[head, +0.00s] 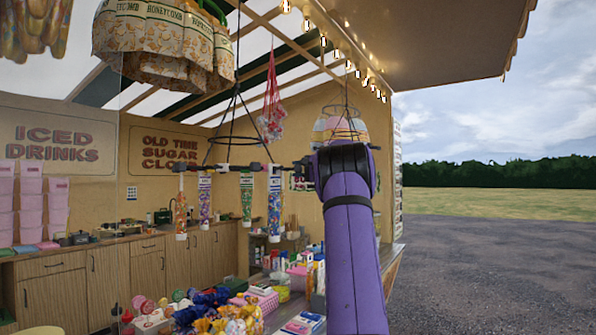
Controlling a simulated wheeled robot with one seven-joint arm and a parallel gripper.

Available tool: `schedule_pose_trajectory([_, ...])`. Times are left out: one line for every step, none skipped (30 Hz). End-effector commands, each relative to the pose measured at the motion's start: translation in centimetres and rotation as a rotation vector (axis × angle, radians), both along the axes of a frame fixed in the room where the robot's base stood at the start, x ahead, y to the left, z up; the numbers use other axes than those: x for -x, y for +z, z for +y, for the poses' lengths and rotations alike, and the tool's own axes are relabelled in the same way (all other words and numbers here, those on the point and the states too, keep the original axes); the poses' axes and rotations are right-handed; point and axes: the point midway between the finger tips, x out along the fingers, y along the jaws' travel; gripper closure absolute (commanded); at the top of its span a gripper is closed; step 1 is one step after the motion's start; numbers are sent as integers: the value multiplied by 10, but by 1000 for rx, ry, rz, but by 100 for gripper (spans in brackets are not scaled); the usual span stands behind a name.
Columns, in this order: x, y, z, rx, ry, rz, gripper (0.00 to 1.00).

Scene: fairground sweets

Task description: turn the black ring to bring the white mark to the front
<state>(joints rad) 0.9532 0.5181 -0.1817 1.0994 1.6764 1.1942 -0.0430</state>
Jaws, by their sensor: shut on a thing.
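The black ring (238,137) hangs level on dark wires under the stall roof, near the middle of the head view. Several bright tubes hang at it, among them an orange one (181,212), a green one (247,200) and a blue one (274,208). My arm rises on the right and reaches left to the ring. My gripper (277,168) is small and dark at the ring's right side, shut on the ring as far as I can see. Pale spots show along the ring's near side; I cannot tell which is the white mark.
A honeycomb-patterned cluster (165,45) hangs at upper left. A red net bag (271,115) hangs behind the ring, and another round hanging rack (340,122) is behind my arm. The counter (295,310) below is crowded with sweets. Open ground lies right.

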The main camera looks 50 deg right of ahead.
Motion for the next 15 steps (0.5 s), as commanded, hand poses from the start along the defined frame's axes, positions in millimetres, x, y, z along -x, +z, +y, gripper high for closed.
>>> schedule_pose_trajectory([1,-1,-1,-1,-2,1,76])
schedule_pose_trajectory([1,-1,-1,-1,-2,1,64])
schedule_pose_trajectory([1,-1,-1,-1,-2,1,55])
schedule_pose_trajectory([1,-1,-1,-1,-2,1,48])
schedule_pose_trajectory([1,-1,-1,-1,-2,1,41])
schedule_pose_trajectory([1,-1,-1,-1,-1,1,38])
schedule_pose_trajectory([1,0,-1,-1,-1,1,38])
schedule_pose_trajectory([1,0,0,-1,-1,1,38])
schedule_pose_trajectory([1,0,0,-1,-1,1,38])
schedule_pose_trajectory([0,0,0,-1,-1,1,38])
schedule_pose_trajectory([0,0,0,-1,-1,1,38])
schedule_pose_trajectory([1,0,0,-1,-1,1,38])
schedule_pose_trajectory([1,0,0,-1,-1,0,38])
schedule_pose_trajectory([2,0,0,0,-1,0,38])
schedule_pose_trajectory([4,0,-1,-1,-2,0,38])
